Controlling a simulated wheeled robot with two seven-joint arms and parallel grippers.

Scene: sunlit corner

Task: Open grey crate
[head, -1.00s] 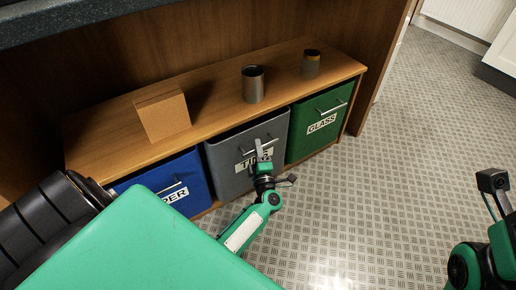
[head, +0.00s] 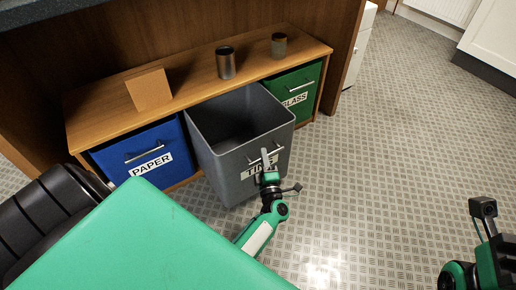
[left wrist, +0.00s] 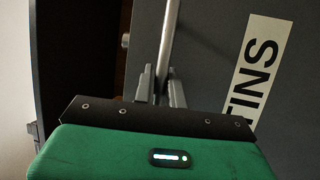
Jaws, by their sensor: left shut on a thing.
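The grey crate (head: 215,160), labelled for tins, stands pulled out from under the wooden bench, and its open top shows an empty-looking dark inside. Its front also shows in the left wrist view (left wrist: 220,60). My left gripper (head: 267,164) is shut on the crate's metal bar handle (head: 277,152). In the left wrist view the fingers (left wrist: 160,88) close around the handle bar (left wrist: 170,35). The gripper hides part of the label. My right arm shows at the right edge, but its fingers cannot be made out.
The blue paper crate (head: 125,156) is left of the grey one, and the green glass crate (head: 307,79) is right of it, both under the bench (head: 190,90). A cardboard box (head: 148,90) and two cans (head: 226,65) (head: 279,46) stand on top. Patterned floor in front is clear.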

